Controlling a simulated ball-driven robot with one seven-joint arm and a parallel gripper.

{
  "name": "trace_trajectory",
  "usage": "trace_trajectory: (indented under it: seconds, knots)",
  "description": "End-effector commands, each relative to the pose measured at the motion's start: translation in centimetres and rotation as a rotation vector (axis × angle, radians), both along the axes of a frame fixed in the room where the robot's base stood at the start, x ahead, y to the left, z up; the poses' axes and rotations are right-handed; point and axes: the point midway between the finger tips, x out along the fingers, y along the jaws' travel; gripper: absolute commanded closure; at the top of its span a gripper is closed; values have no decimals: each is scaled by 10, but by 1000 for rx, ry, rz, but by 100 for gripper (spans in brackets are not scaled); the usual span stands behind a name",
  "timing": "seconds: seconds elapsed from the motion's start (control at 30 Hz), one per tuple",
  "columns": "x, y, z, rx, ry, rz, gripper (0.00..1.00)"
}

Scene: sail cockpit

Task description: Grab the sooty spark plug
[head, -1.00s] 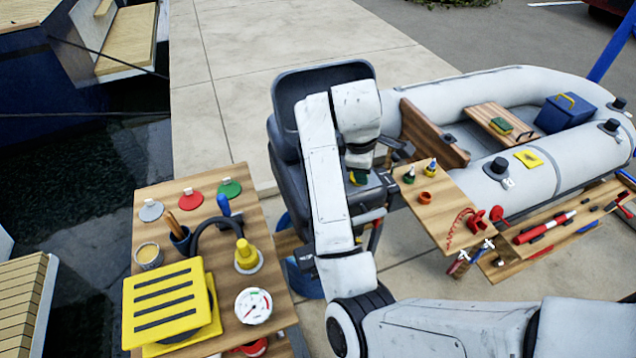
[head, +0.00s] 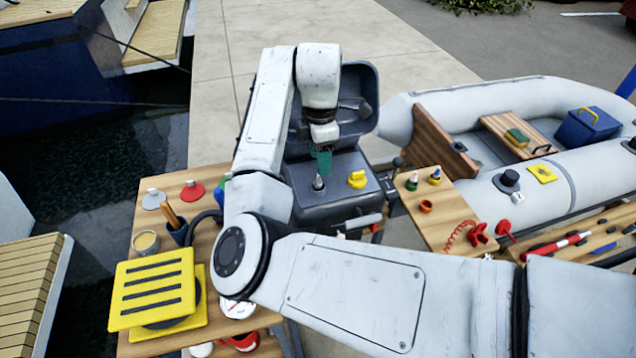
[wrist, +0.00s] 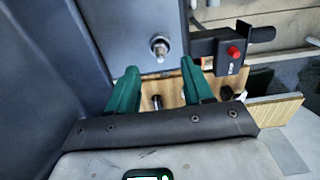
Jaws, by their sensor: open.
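A small metallic plug-like piece (wrist: 158,48) with a pale tip stands up from the dark outboard motor (wrist: 120,25) in the wrist view. In the head view a small grey piece (head: 318,183), probably the same one, stands on the motor's top just below my gripper (head: 322,160). I cannot make out soot on it. In the wrist view my gripper (wrist: 160,75) has its two green fingers apart with nothing held. The piece lies beyond the fingertips, roughly centred between them, apart from both. A smaller dark pin (wrist: 156,102) shows in the gap, against wood.
A yellow knob-like piece (head: 357,180) sits right of the grey piece on the motor. A black box with a red button (wrist: 233,52) is right of the fingers. A tool-covered wooden table (head: 150,218) stands left, a smaller wooden shelf (head: 445,222) right, beside a grey inflatable boat (head: 500,205).

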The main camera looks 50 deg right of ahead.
Motion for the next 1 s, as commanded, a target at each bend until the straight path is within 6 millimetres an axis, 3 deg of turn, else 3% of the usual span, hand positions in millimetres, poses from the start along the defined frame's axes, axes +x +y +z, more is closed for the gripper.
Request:
trace_trajectory:
  seconds: [0.23, 0.5, 0.8, 1.0]
  knots:
    - [1, 3, -18, 1, 0, 1, 49]
    - [2, 4, -54, 0, 0, 0, 49]
    - [2, 3, -60, -1, -2, -2, 49]
    - [2, 3, -60, -1, -2, -2, 67]
